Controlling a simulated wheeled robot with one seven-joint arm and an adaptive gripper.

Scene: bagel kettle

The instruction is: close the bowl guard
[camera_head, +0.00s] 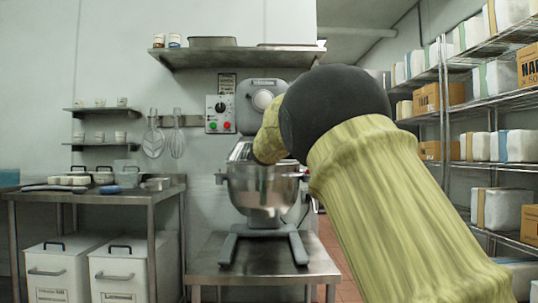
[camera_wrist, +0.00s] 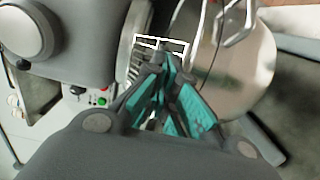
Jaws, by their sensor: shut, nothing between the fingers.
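The mixer's metal bowl (camera_head: 265,188) hangs under the grey mixer head, above a stainless table. Part of the wire bowl guard (camera_head: 241,151) shows at the bowl's upper left; my arm covers the right side. In the wrist view the bowl (camera_wrist: 236,75) is at right, and the guard's bars (camera_wrist: 133,52) are left of the fingertips. My gripper (camera_wrist: 170,52) has teal-padded fingers, shut and empty, with tips close to the guard. A white outlined frame surrounds the tips; I cannot tell whether they touch anything. In the head view my arm hides the gripper.
A control box (camera_head: 220,114) is on the wall left of the mixer. A side table (camera_head: 150,190) with bowls stands at left above white bins (camera_head: 58,270). A wire shelf (camera_head: 470,165) with boxes is at right. A wall shelf (camera_head: 225,58) hangs above.

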